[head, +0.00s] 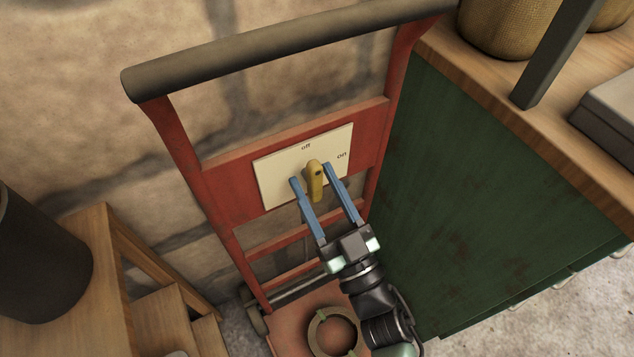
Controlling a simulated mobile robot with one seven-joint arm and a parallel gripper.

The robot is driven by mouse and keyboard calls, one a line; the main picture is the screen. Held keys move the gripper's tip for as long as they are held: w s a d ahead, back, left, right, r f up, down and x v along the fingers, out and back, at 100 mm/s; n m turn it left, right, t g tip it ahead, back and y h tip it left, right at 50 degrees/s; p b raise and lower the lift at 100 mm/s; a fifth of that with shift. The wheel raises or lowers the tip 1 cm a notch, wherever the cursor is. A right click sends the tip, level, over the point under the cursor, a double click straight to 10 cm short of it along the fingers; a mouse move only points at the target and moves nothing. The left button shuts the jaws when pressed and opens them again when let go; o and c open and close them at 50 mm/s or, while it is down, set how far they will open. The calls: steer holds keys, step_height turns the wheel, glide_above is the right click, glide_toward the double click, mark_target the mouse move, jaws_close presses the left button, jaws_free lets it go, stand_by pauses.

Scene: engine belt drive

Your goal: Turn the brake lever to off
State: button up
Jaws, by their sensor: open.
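The brake lever (316,184) is a small yellow handle on a cream plate (275,174). The plate is marked "off" at its top and "on" at its right, and it is fixed to a red upright frame (226,196). The lever's upper end lies near the plate's middle, below the "off" mark. My gripper (312,175) reaches up from below with two blue fingers. It is open, with one finger left of the lever and one right of it. I cannot tell whether either finger touches the lever.
A dark bar (270,45) tops the red frame. A green cabinet (480,180) with a wooden top stands close on the right. Wooden steps (150,290) and a dark cylinder (35,255) are at the lower left. A stone wall (90,120) is behind.

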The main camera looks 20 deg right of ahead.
steer(key=v, duration=1.3)
steer(key=shift+p, duration=0.35)
